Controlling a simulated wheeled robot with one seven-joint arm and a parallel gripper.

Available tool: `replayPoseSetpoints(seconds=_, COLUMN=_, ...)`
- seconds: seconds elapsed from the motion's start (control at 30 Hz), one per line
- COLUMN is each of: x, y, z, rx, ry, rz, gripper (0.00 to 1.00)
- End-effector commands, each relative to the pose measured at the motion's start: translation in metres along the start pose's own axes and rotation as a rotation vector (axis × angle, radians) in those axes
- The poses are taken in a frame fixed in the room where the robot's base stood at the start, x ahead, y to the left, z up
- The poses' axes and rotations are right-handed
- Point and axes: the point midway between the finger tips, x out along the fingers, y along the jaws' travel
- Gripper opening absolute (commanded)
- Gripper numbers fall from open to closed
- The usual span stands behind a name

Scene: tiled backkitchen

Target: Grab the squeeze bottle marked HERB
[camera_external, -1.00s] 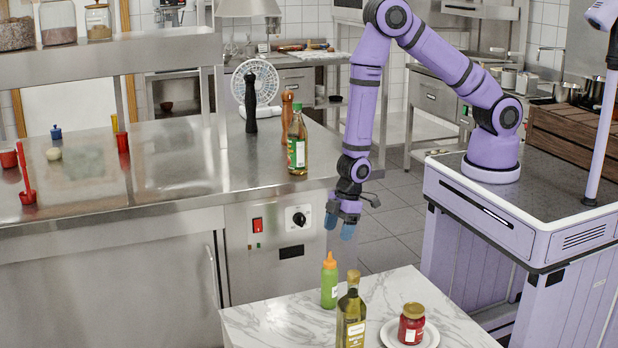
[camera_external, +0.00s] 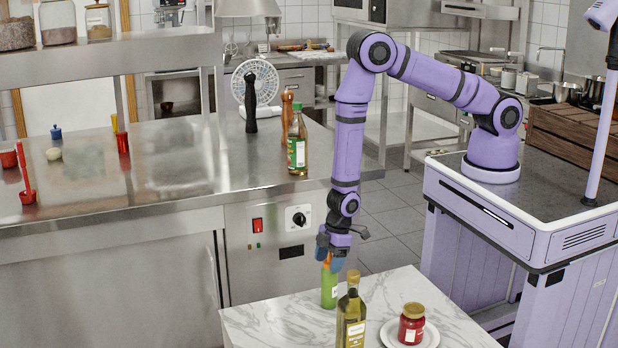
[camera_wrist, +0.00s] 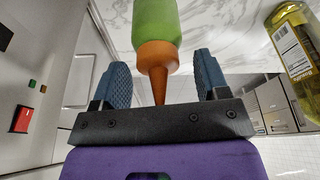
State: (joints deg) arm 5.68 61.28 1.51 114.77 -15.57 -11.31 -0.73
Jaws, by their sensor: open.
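The green squeeze bottle (camera_external: 329,289) with an orange nozzle stands upright on the marble-topped table. My gripper (camera_external: 330,260) is right above it, pointing down, with its fingers around the nozzle. In the wrist view the bottle's green body (camera_wrist: 158,22) and orange cap sit between the two blue fingers of my gripper (camera_wrist: 161,82). Gaps show on both sides, so the jaws are open and not closed on it. A white label shows partly on the bottle in the external view, but its writing is too small to read.
An oil bottle (camera_external: 351,318) stands close to the right of the green bottle; it also shows in the wrist view (camera_wrist: 298,50). A red jar (camera_external: 411,325) sits on a white plate (camera_external: 430,336). The steel counter front (camera_external: 120,285) is to the left.

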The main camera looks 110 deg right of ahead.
Motion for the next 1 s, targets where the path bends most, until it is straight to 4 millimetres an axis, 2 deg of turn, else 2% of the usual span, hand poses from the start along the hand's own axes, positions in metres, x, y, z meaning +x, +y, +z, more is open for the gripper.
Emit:
replayPoseSetpoints(seconds=0.23, x=0.001, y=0.0, z=0.0, rx=0.0, ry=0.001, rz=0.0, gripper=0.66)
replayPoseSetpoints(seconds=0.5, x=0.001, y=0.0, z=0.0, rx=0.0, ry=0.001, rz=0.0, gripper=0.04)
replayPoseSetpoints(seconds=0.53, x=0.0, y=0.0, z=0.0, rx=0.0, ry=0.001, rz=0.0, gripper=0.0)
replayPoseSetpoints(seconds=0.83, x=-0.001, y=0.0, z=-0.001, rx=0.0, ry=0.001, rz=0.001, gripper=0.0)
replayPoseSetpoints(seconds=1.0, x=-0.009, y=0.001, z=-0.004, rx=0.0, ry=0.003, rz=0.001, gripper=0.0)
